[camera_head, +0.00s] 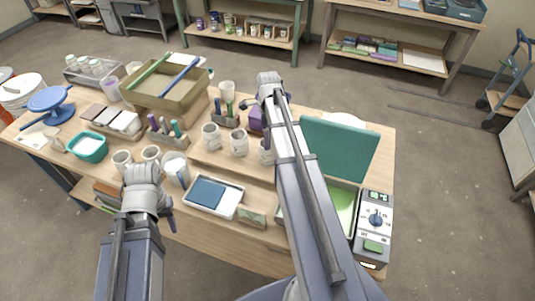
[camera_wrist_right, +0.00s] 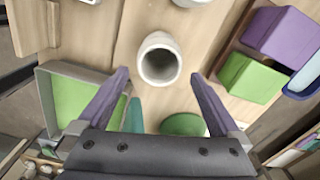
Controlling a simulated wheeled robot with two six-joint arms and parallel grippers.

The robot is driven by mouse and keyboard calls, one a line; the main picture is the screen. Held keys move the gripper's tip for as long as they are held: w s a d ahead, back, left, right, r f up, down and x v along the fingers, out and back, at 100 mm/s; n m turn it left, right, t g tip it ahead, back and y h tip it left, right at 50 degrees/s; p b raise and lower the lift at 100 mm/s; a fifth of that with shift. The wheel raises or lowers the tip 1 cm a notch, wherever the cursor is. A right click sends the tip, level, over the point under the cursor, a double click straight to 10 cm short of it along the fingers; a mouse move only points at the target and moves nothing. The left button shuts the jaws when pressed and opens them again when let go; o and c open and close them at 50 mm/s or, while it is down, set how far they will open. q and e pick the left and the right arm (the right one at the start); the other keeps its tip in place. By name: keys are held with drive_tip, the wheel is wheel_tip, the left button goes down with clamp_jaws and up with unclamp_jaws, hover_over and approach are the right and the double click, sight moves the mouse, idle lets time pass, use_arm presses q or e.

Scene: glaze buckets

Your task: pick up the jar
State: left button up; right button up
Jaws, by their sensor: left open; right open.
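A pale, round, open-topped jar (camera_wrist_right: 158,62) stands upright in the right wrist view, seen from above into its dark mouth. My right gripper (camera_wrist_right: 159,74) is open and empty, its purple fingers on either side of the jar's near edge in that view, with no clear contact. In the head view my right arm covers much of that area; a pale vessel (camera_head: 265,152) shows partly beside the arm, but I cannot tell if it is the same jar. My left gripper (camera_head: 150,207) is open near the table's front edge, its fingers mostly hidden.
Pale mugs (camera_head: 210,136) stand left of my right arm. A purple box (camera_wrist_right: 280,35) and a green box (camera_wrist_right: 250,78) are right of the jar. A teal board (camera_head: 340,148) and a control box (camera_head: 374,225) stand at the right. A shallow tray (camera_head: 226,211) lies near the front.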

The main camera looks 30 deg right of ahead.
sight(267, 152)
drive_tip(key=shift+f+b, duration=1.3)
drive_tip(key=shift+a+f, duration=0.1)
wheel_tip(267, 152, down, 5)
drive_tip(key=b, duration=0.5)
drive_tip(key=shift+w+f, duration=0.1)
drive_tip(key=c, duration=1.4)
